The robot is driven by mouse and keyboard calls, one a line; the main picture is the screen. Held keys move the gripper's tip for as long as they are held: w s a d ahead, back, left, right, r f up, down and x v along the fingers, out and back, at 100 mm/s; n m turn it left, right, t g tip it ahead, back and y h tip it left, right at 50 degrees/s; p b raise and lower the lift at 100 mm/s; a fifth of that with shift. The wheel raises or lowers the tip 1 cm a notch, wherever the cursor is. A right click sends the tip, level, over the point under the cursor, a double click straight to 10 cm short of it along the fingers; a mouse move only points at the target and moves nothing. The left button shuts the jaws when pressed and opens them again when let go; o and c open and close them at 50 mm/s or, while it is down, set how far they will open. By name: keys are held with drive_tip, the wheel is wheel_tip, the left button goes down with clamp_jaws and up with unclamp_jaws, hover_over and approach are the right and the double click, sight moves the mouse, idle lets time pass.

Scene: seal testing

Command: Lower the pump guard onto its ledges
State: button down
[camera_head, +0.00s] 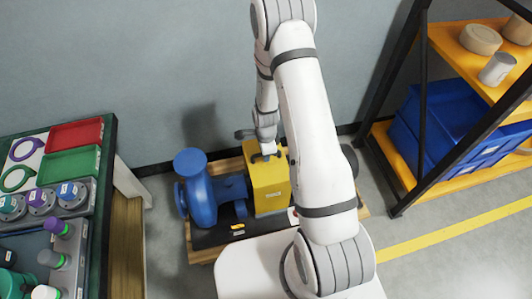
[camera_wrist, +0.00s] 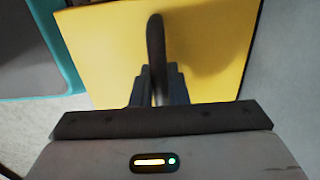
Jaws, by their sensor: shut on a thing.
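The yellow pump guard (camera_head: 268,192) is between the blue pump (camera_head: 200,190) and the part of the pump set hidden behind my arm. It looks upright. My gripper (camera_head: 267,155) is above its top, shut on the guard's dark handle. In the wrist view the guard's yellow top (camera_wrist: 105,50) fills much of the picture, and the curved handle (camera_wrist: 155,40) runs down between the fingers of my gripper (camera_wrist: 162,85). The ledges are hidden, and I cannot tell whether the guard touches them.
The pump stands on a low pallet (camera_head: 203,255) by the wall. A bench with red (camera_head: 75,134) and green trays (camera_head: 70,163) stands at left. An orange shelf rack (camera_head: 455,48) with blue crates (camera_head: 440,130) stands at right. Open floor lies right of the pallet.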

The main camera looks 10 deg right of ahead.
drive_tip(key=shift+f+b, duration=1.65)
drive_tip(key=shift+f, duration=0.35)
idle(1.1)
drive_tip(key=c, duration=1.3)
unclamp_jaws()
drive_tip(key=shift+c, duration=0.2)
wheel_tip(320, 180, up, 9)
drive_tip(key=p, duration=0.5)
drive_tip(key=shift+p, duration=0.4)
